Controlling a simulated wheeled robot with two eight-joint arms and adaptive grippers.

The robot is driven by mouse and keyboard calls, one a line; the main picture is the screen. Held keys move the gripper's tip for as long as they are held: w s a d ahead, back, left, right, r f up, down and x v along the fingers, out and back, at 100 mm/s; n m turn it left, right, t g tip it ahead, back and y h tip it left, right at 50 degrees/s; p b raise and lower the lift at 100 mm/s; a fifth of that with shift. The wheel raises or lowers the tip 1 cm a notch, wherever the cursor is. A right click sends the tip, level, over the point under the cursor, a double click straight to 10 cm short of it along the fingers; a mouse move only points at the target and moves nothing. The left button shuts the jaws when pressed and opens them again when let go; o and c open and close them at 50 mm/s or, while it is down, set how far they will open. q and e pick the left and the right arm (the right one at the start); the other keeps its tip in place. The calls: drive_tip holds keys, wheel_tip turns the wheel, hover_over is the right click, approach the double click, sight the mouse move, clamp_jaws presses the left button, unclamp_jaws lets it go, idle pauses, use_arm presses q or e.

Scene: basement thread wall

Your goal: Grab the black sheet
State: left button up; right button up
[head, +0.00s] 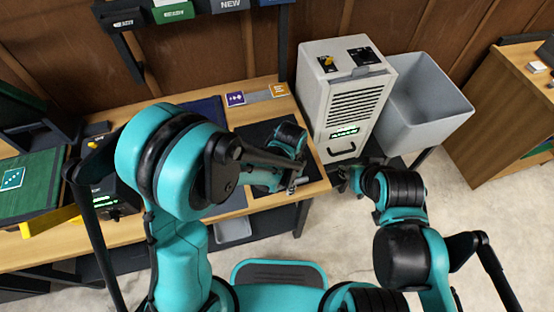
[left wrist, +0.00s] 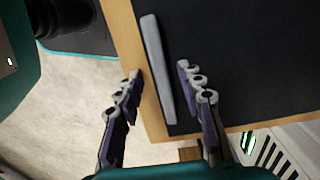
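The black sheet (head: 253,134) lies flat on the right end of the wooden table, partly hidden by my left arm and gripper. In the left wrist view the sheet (left wrist: 245,60) fills the upper right, with a light grey bar (left wrist: 158,75) along its edge near the table edge. My left gripper (left wrist: 158,73) is open, its fingers apart on either side of the bar: one by the table edge, one over the sheet. I cannot tell whether they touch anything. My right gripper (head: 347,178) is beside the table's right end, small and partly hidden; its opening is unclear.
Purple and orange cards (head: 236,98) lie at the table's back. A green mat (head: 30,185) is at left. A wooden cabinet (head: 510,105) stands at far right.

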use_arm(q)
drive_tip(key=shift+w+d, duration=0.2)
drive_tip(key=shift+c, duration=0.6)
drive_tip(key=shift+w+d, duration=0.1)
drive_tip(key=shift+w, duration=0.05)
clamp_jaws()
drive_tip(key=shift+r, duration=0.1)
